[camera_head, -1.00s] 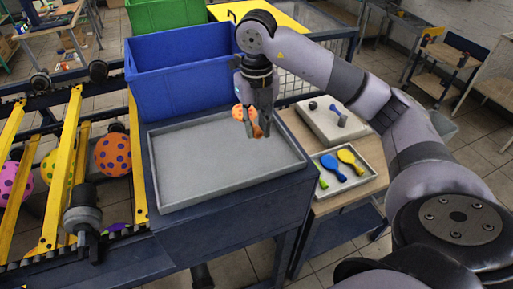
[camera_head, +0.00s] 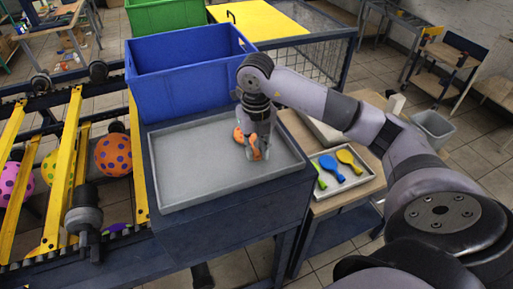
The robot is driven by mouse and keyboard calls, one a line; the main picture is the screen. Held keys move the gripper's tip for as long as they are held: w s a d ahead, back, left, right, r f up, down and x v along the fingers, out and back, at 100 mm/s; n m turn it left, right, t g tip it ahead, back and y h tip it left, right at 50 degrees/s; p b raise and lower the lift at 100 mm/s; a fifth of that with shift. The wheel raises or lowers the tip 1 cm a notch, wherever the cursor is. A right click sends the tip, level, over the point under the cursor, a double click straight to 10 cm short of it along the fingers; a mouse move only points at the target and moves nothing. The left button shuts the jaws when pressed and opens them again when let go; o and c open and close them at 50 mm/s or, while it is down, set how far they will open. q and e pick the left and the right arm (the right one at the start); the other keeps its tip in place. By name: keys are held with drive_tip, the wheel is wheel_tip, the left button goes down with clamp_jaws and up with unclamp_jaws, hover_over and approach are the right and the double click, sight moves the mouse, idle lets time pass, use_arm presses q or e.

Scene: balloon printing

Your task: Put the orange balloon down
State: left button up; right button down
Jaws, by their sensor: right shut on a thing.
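A small orange balloon (camera_head: 240,136) is held in my right gripper (camera_head: 258,152), which points down over the right part of the grey tray (camera_head: 185,168). The fingers are shut on it, low over the tray floor; whether the balloon touches the floor I cannot tell. The fingers hide part of the balloon. The rest of the grey tray is empty. My left gripper is not in view.
A blue bin (camera_head: 185,80) stands behind the tray. At right, a smaller tray (camera_head: 350,181) on a wooden table holds blue, yellow and green balloons. At left, inflated dotted balloons (camera_head: 113,155) sit among yellow rails (camera_head: 62,170).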

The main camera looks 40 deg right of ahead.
drive_tip(key=c, duration=1.4)
unclamp_jaws()
drive_tip(key=shift+c, duration=0.2)
drive_tip(key=shift+r, duration=0.4)
wheel_tip(320, 180, up, 4)
drive_tip(key=shift+r+b, duration=0.25)
drive_tip(key=shift+b, duration=0.55)
wheel_tip(320, 180, up, 7)
drive_tip(key=shift+p, duration=0.3)
drive_tip(key=shift+f, duration=0.1)
